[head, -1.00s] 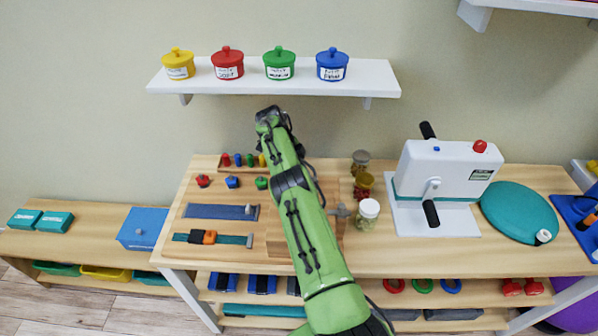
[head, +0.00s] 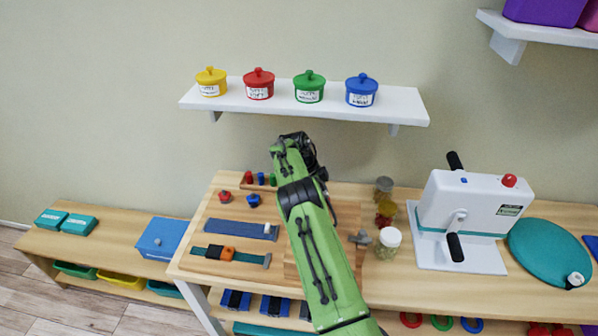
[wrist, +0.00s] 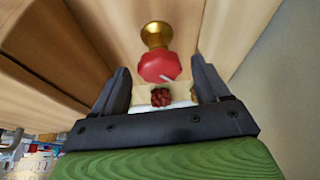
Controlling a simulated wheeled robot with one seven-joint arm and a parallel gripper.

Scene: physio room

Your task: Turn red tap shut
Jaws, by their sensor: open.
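In the wrist view the red tap (wrist: 158,66) has a red, many-sided handle on a brass base (wrist: 156,34), fixed to a pale wooden surface. A thin white mark shows on the handle. My gripper (wrist: 160,72) is open, its two dark fingers apart to the left and right of the handle in the picture. I see no finger touching the handle.
Close by in the wrist view is a dark red, lumpy thing (wrist: 161,97). In the head view, jars (head: 388,243) stand right of my arm, and a white crank machine (head: 470,215) farther right. A shelf (head: 300,105) with lidded pots hangs above the table.

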